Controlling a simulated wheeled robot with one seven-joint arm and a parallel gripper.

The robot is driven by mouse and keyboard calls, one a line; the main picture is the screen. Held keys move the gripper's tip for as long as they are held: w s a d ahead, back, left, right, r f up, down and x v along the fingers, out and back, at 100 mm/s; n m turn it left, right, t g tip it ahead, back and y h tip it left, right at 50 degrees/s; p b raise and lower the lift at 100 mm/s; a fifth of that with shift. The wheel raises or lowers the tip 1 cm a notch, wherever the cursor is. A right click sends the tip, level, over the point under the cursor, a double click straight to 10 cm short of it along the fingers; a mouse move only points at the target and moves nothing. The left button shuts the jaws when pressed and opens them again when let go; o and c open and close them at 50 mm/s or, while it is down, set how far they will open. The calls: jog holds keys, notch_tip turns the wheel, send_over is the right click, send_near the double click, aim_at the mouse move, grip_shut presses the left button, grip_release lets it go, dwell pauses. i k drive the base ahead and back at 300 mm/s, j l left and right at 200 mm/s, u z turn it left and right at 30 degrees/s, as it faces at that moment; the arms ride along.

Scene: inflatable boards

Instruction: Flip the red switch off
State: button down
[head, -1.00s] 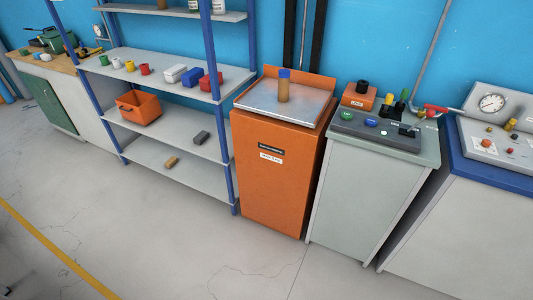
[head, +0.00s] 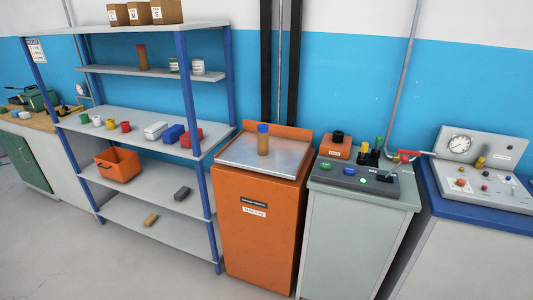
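No part clearly reads as a red switch at this size. A grey control panel with a round gauge (head: 478,170) stands on the blue-topped bench at the far right in the head view. It carries small knobs, among them an orange-red one (head: 461,183) and a small red one (head: 485,188). A dark control box (head: 352,177) on the grey-green cabinet has a green button, a blue button and a black lever at its right end. A red handle-like part (head: 405,156) is just behind it. My gripper is out of view.
An orange cabinet (head: 255,235) with a brown, blue-capped cylinder (head: 263,142) on its metal top stands left of the grey-green cabinet (head: 345,240). A blue-posted shelf unit (head: 205,205) holds cups, blocks and an orange bin (head: 118,165). Bare floor shows at lower left.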

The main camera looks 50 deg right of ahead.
aim_at(405, 159)
jog(key=z, duration=1.65)
